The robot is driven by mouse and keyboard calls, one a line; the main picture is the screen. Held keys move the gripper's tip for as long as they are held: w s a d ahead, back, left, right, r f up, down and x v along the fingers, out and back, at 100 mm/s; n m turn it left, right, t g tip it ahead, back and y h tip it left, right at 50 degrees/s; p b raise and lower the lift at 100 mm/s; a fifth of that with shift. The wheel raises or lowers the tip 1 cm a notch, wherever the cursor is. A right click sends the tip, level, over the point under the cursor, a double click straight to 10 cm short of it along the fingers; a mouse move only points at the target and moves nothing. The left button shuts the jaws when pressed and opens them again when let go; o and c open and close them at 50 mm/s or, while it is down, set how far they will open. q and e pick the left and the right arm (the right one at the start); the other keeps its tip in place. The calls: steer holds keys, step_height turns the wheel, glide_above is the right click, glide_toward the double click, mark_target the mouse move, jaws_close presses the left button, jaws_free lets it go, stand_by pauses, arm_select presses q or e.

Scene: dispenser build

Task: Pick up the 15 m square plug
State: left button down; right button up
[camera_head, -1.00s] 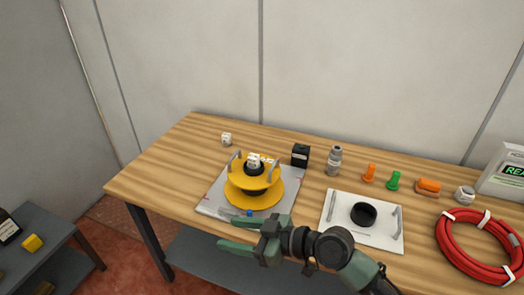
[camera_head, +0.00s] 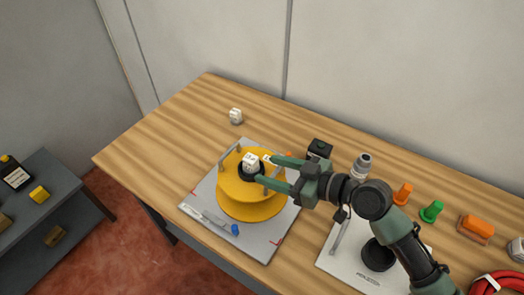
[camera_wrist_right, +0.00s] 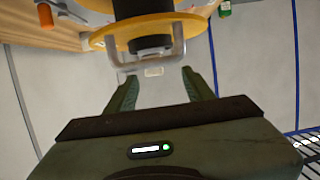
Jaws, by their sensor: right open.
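A white, cube-like plug (camera_head: 251,162) sits on top of the black hub of a yellow reel (camera_head: 250,208). A small white piece (camera_head: 267,158) shows beside it, partly hidden by a fingertip. Another white plug (camera_head: 235,116) lies on the table behind the reel. I cannot read which one is marked 15 m. My right gripper (camera_head: 263,169) is open over the right side of the reel, its fingers pointing left toward the plug on the hub. In the right wrist view a small white piece (camera_wrist_right: 154,72) shows between the open fingers, near a grey handle (camera_wrist_right: 122,54). My left gripper is not in view.
The reel stands on a grey plate (camera_head: 270,241) with upright handles. A black box (camera_head: 320,148), grey fitting (camera_head: 361,166), and orange (camera_head: 402,194) and green (camera_head: 432,211) pegs stand to the right. A white panel (camera_head: 340,262) lies in front. The table's left end is clear.

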mark_target(256, 162)
steer(key=shift+w+d, duration=0.1)
steer(key=shift+w, duration=0.35)
steer(key=p+x, duration=0.2)
steer(key=x, duration=0.5)
steer(key=shift+w+p, duration=0.15)
steer(key=shift+p, duration=0.25)
steer(key=shift+f, duration=0.15)
steer(key=c, duration=0.9)
jaws_close()
